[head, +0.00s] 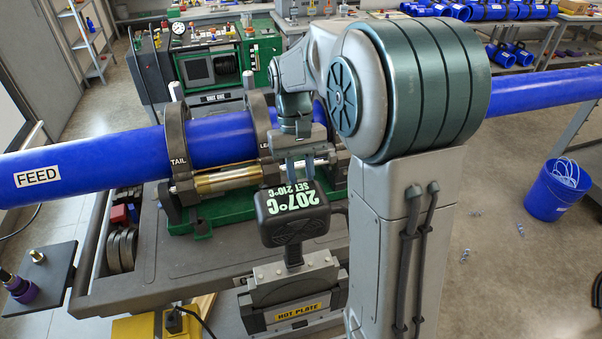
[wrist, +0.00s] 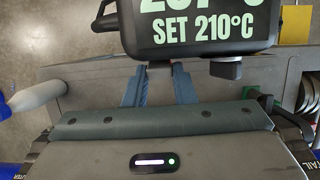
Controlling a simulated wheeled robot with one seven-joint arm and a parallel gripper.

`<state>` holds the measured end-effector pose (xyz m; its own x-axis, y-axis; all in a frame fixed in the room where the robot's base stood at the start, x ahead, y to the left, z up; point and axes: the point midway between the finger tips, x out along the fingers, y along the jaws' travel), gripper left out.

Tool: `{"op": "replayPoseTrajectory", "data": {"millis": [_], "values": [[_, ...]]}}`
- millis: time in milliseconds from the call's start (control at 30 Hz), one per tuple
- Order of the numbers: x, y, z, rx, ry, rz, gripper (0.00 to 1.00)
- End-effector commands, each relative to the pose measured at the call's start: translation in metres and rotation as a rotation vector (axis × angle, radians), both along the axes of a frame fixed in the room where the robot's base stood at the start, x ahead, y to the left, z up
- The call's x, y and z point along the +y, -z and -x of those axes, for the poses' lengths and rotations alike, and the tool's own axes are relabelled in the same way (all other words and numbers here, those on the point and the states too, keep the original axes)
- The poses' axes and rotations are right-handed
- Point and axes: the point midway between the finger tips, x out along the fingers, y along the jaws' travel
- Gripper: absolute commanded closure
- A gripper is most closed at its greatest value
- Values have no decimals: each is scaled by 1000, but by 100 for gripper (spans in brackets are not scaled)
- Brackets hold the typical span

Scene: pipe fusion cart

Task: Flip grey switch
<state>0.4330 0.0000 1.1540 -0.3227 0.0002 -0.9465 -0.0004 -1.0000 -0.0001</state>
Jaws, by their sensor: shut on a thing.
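The hot plate's black display box (head: 292,213) reads 207°C, SET 210°C, and stands on a stem above the hot plate's grey holder (head: 293,292). My gripper (head: 297,172) points down at the box's upper edge and is shut on it, with a gap between the two fingers. In the wrist view the blue-grey fingers (wrist: 159,80) reach the near edge of the display box (wrist: 200,25), where their tips are partly hidden.
A long blue pipe (head: 90,163) runs through the clamps (head: 178,150) just behind my gripper. The green control unit (head: 210,72) stands behind the pipe. A blue bucket (head: 556,190) is on the floor at right. A small side shelf (head: 45,272) juts out at left.

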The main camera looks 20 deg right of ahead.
Motion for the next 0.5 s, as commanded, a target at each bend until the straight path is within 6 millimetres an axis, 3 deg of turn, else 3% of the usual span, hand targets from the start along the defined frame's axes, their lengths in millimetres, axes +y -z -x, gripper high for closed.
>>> {"op": "replayPoseTrajectory", "data": {"millis": [33, 100, 500], "values": [[1, 0, 0, 1, -1, -1, 68], [1, 0, 0, 1, -1, -1, 55], [0, -8, -3, -1, 0, 0, 55]]}}
